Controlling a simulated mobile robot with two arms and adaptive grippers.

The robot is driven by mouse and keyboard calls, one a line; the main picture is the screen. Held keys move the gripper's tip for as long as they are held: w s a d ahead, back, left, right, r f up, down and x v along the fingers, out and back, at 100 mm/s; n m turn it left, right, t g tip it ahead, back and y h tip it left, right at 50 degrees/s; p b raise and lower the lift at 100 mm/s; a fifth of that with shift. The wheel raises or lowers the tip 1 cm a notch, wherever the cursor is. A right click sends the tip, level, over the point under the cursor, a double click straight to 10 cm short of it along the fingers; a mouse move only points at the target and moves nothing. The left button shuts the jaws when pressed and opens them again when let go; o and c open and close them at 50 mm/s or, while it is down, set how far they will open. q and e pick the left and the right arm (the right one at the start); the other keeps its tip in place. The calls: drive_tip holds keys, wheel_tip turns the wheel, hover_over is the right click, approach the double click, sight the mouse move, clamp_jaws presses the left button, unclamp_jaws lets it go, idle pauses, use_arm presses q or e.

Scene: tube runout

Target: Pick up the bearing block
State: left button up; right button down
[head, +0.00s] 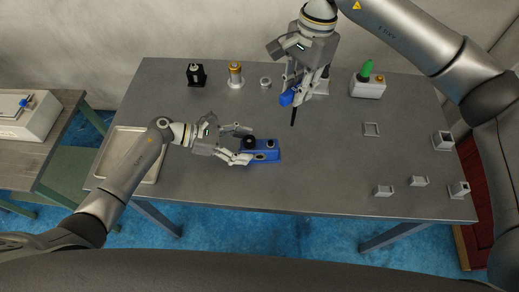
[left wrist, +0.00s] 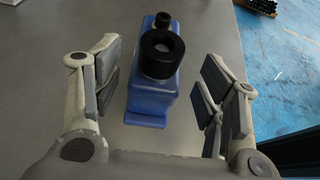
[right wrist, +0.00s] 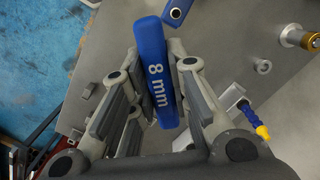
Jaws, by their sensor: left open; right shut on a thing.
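A blue block (head: 265,155), which I take for the bearing block, lies on the table near the middle. It has a raised black ring (left wrist: 162,52) and a smaller black round part on top. My left gripper (head: 246,144) is open at the block's left end. In the left wrist view its fingers stand on either side of the block, with gaps visible on both sides. My right gripper (head: 296,88) is shut on a blue tool handle marked "8 mm" (right wrist: 157,75). A dark rod (head: 293,116) points down from the handle. A block corner shows in the right wrist view (right wrist: 178,10).
A black block (head: 196,75), a brass-topped cylinder (head: 235,74) and a small ring (head: 265,82) stand at the back. A white container with a green top (head: 367,87) is back right. Several small grey holders line the right. A metal tray (head: 150,176) is left.

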sight(259, 144)
use_arm(q)
drive_tip(key=x, duration=0.4)
drive_tip(key=shift+w, duration=0.2)
use_arm(e)
drive_tip(key=shift+a, duration=0.1)
use_arm(q)
drive_tip(key=shift+w+d+f, duration=0.1)
drive_tip(key=shift+d+f, duration=0.2)
drive_tip(key=shift+d, duration=0.3)
drive_tip(key=shift+a, duration=0.15)
drive_tip(key=c, duration=1.4)
drive_tip(key=shift+r, duration=0.15)
clamp_jaws()
wheel_tip(259, 144, up, 10)
drive_tip(key=shift+f, duration=4.85)
drive_tip(key=shift+f, duration=0.15)
